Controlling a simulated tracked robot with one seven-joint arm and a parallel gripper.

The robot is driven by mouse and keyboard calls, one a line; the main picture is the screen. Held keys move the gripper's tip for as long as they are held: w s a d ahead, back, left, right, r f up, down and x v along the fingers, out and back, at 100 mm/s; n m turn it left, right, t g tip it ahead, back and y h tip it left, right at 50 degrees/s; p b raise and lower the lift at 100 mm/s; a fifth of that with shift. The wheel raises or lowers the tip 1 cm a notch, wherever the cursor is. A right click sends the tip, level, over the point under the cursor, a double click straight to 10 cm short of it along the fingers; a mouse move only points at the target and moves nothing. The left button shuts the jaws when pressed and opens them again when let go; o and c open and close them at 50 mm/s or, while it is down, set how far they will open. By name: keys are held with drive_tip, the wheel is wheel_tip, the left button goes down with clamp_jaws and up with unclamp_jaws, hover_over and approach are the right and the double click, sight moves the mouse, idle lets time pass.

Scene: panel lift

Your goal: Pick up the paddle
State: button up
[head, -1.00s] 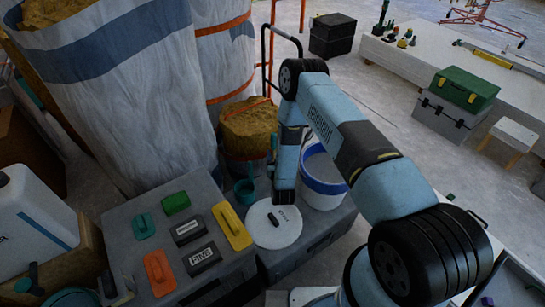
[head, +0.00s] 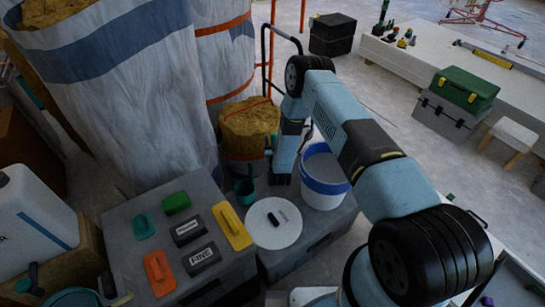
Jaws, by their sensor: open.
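I cannot clearly make out a paddle. A round white disc (head: 272,232) with a short black piece (head: 273,218) on it lies on the grey case in the middle; I cannot tell whether this is the paddle. My gripper (head: 280,180) points down behind the disc, between the teal cup (head: 245,192) and the white bucket with a blue rim (head: 324,186). Its fingers are small and dark in the picture, open, with nothing seen between them. It is apart from the disc.
Left of the disc, a grey case (head: 125,218) bears a yellow float (head: 231,226), an orange float (head: 159,272), green pieces and dark blocks. Large wrapped rolls (head: 120,80) stand behind it. A tan bundle (head: 249,125) stands close behind my gripper.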

drive_tip(key=c, duration=1)
drive_tip(key=shift+r, duration=0.15)
